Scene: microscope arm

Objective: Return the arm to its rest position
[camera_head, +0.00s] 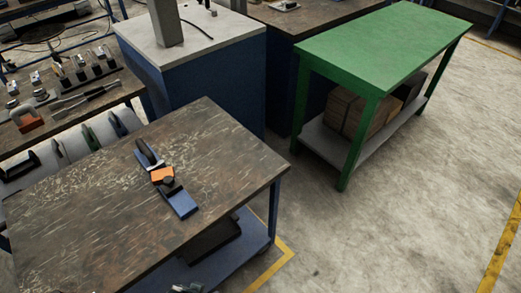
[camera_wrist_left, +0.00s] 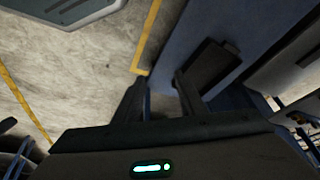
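A small microscope with a blue base (camera_head: 181,203), an orange middle part (camera_head: 162,175) and a dark arm (camera_head: 148,153) stands on the worn brown table (camera_head: 90,215), near its middle right. The arm leans up and away from the base toward the back left. My left gripper (camera_wrist_left: 158,78) shows in the left wrist view with its two dark fingers apart and nothing between them. It points down past the table toward the floor and lower shelf. The microscope is not in the left wrist view. My right gripper is not in view.
A dark box lies on the table's blue lower shelf (camera_head: 235,252). A green table (camera_head: 385,40) with cartons below stands at the back right. A blue cabinet (camera_head: 205,85) stands behind the table, and a tool bench (camera_head: 60,108) at the left. The concrete floor at right is clear.

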